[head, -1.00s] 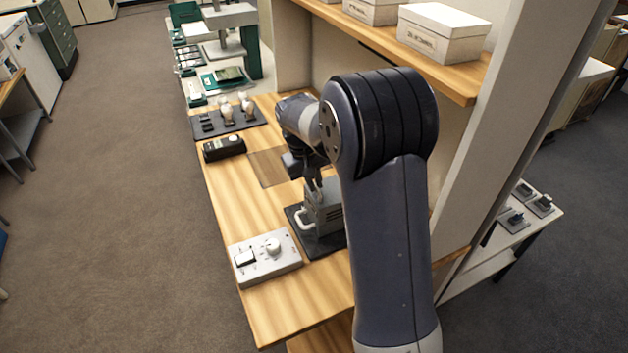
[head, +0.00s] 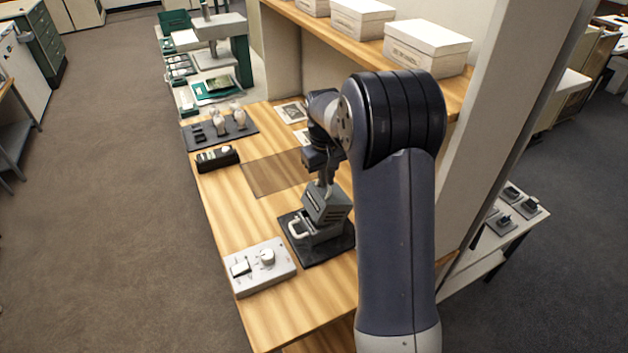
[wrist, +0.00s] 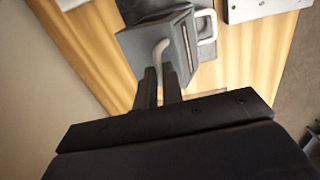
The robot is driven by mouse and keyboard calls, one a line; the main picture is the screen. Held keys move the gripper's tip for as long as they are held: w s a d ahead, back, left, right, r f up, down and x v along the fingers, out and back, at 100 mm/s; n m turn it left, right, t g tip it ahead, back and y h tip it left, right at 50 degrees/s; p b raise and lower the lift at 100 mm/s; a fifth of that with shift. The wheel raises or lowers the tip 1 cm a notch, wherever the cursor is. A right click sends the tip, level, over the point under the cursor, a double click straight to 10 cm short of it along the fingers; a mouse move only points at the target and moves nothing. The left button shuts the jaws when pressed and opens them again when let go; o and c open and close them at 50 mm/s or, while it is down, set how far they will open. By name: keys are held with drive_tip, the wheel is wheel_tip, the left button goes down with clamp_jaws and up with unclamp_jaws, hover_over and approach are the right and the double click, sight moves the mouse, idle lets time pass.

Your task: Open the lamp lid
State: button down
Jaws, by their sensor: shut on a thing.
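The lamp is a grey slotted housing on a black base plate (head: 290,228), right of the table's middle in the head view. Its lid (head: 328,205) is raised and tilted over the lower body. A white loop handle (head: 296,229) sits on the lamp's left side; it also shows in the wrist view (wrist: 208,25). My gripper (head: 326,181) is above the lid. In the wrist view its two fingers (wrist: 158,75) are shut on a pale bent lid handle (wrist: 161,52) beside the grey lid (wrist: 155,42). The lamp's inside is hidden.
A white control box (head: 262,279) with a knob and switch stands in front of the lamp, to its left. A black device (head: 216,158) and a dark tray (head: 205,138) with bulbs are further back. Bare wood surrounds a brown patch (head: 272,176). A shelf (head: 370,47) holds white boxes.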

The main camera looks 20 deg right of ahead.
drive_tip(key=w+d+f, duration=0.1)
drive_tip(key=d+f, duration=0.1)
drive_tip(key=d, duration=0.5)
drive_tip(key=w+d+f, duration=0.2)
drive_tip(key=d, duration=0.6)
drive_tip(key=shift+f, duration=0.4)
drive_tip(key=c, duration=1.9)
unclamp_jaws()
drive_tip(key=shift+r, duration=0.2)
drive_tip(key=shift+c, duration=0.2)
drive_tip(key=o, duration=0.4)
drive_tip(key=shift+f, duration=0.1)
drive_tip(key=shift+a, duration=0.1)
drive_tip(key=shift+a, duration=0.1)
